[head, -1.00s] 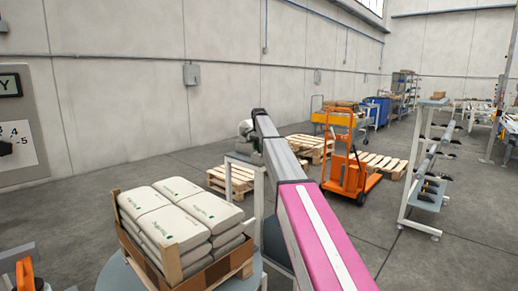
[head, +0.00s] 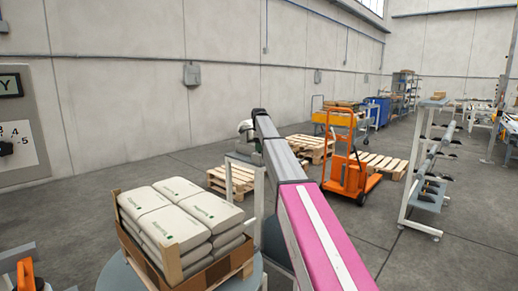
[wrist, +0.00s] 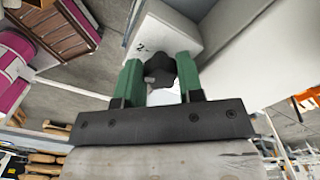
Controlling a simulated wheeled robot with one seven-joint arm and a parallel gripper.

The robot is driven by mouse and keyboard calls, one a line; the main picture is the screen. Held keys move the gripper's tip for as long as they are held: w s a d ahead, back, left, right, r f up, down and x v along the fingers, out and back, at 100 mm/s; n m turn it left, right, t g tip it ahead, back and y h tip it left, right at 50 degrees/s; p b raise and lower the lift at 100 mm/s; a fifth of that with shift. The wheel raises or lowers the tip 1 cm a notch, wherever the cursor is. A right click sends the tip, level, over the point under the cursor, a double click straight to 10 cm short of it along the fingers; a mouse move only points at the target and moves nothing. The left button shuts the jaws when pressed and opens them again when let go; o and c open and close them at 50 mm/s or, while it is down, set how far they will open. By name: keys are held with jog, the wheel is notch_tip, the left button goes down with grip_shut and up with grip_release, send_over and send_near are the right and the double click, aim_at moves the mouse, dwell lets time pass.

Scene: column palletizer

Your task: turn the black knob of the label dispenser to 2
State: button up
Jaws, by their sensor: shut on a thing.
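In the wrist view, my gripper (wrist: 158,70) has its two green fingers on either side of a black knob (wrist: 161,70) and is shut on it. The knob sits on a pale face of the label dispenser (wrist: 172,36). A small dark mark that looks like a 2 shows on this face, up and left of the knob. The rest of the scale and the pointer's exact setting cannot be read. In the head view, the held knob is hidden or too small to make out.
In the head view, a panel (head: 22,112) at the left edge carries another dark knob (head: 5,148) with a numbered scale. A crate (head: 172,262) of pale sacks stands on a round table. An orange pallet truck (head: 345,175) and wooden pallets stand behind.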

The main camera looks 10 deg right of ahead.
jog(key=shift+w+m, duration=0.1)
jog(key=shift+m, duration=1.8)
jog(key=o, duration=0.9)
jog(key=shift+w+d+r, duration=0.1)
